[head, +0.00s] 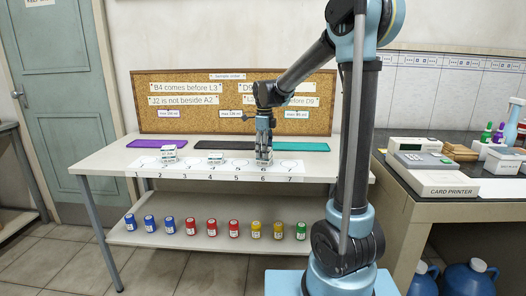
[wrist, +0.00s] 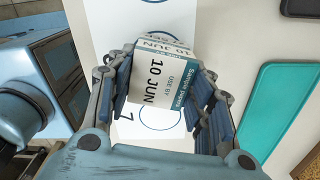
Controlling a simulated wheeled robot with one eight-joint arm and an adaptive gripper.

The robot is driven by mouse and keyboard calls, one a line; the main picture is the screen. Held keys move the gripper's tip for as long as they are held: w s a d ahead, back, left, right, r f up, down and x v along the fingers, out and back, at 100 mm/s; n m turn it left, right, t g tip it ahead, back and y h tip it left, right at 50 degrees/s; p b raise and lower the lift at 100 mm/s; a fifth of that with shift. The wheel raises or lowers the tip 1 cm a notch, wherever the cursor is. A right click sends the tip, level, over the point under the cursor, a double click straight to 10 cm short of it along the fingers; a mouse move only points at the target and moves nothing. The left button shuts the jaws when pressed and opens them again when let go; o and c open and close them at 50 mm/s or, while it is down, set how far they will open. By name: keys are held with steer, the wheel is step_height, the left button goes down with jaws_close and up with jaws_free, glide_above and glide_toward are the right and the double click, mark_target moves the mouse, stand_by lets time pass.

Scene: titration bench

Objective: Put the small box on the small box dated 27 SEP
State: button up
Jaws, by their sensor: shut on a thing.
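My gripper (head: 264,148) is at the spot marked 6 on the bench, with its fingers around a small white box (head: 263,159). In the wrist view my gripper (wrist: 163,95) is shut on this box (wrist: 155,80); its label reads USE BY 10 JUN. Another small white box (head: 215,158) sits near spot 4. A taller-looking white box or stack (head: 168,153) stands between spots 2 and 3. I cannot tell whether the held box touches the surface.
A numbered white strip (head: 190,172) with circles runs along the bench's front. Purple (head: 156,143), black (head: 225,143) and teal (head: 300,145) mats lie behind it. A cork board (head: 235,120) stands at the back. Several coloured jars (head: 190,226) stand on the lower shelf.

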steer(key=o, duration=1.1)
steer(key=shift+c, duration=0.2)
